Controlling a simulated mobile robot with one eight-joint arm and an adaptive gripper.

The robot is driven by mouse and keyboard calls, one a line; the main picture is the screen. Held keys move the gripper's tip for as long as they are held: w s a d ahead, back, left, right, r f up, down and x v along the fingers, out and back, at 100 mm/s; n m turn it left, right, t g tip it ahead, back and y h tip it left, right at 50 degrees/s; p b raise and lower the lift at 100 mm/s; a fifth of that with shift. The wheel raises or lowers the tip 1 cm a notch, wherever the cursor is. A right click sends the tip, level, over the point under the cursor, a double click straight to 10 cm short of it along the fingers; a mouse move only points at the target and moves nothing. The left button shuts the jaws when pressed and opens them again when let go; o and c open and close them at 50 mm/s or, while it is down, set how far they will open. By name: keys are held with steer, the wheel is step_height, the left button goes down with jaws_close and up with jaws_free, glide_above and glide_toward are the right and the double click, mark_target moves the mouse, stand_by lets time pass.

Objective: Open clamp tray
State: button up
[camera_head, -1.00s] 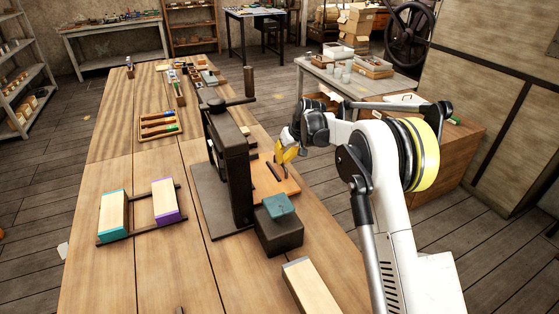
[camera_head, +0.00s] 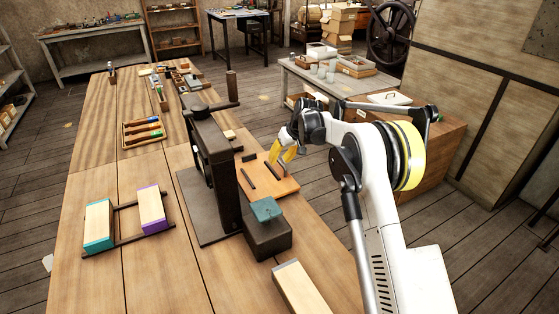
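An orange-brown wooden tray or board (camera_head: 284,188) with dark bars (camera_head: 248,173) lies on the bench at the right of the press; it looks like the clamp tray, though its clamp parts are too small to read. My gripper (camera_head: 283,157), with yellow fingers, is just above the tray's far right part. Its fingers look apart with nothing between them; contact with the tray cannot be told. The dark handwheel press (camera_head: 222,180) stands left of the tray. A dark block (camera_head: 268,240) with a teal top piece (camera_head: 265,209) stands in front of the tray.
A rack with a teal-ended block (camera_head: 98,224) and a purple-ended block (camera_head: 151,205) lies at left. A pale wooden block (camera_head: 302,290) lies at the bench's near edge. Bare bench (camera_head: 160,275) shows at front left.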

steer(key=v, duration=1.1)
steer(key=shift+r, duration=0.35)
steer(key=shift+s+d, duration=0.1)
steer(key=s+d+r+m+t+h, duration=0.1)
steer(key=s+r, duration=0.3)
steer(key=s, duration=0.4)
steer(key=s+d+r, duration=0.2)
steer(key=s+r, duration=0.2)
steer(key=s, duration=0.3)
steer(key=s+d+r+m+t+h, duration=0.1)
steer(key=s+r, duration=0.3)
steer(key=s, duration=0.4)
steer(key=s+d+f+m+t+h, duration=0.1)
steer(key=s+f, duration=0.2)
steer(key=s, duration=0.7)
steer(key=s+d+f+m, duration=0.1)
steer(key=s+f, duration=0.3)
steer(key=s, duration=0.7)
steer(key=shift+s+d+t+h, duration=0.25)
steer(key=shift+d+t+h, duration=0.15)
steer(key=shift+d, duration=0.4)
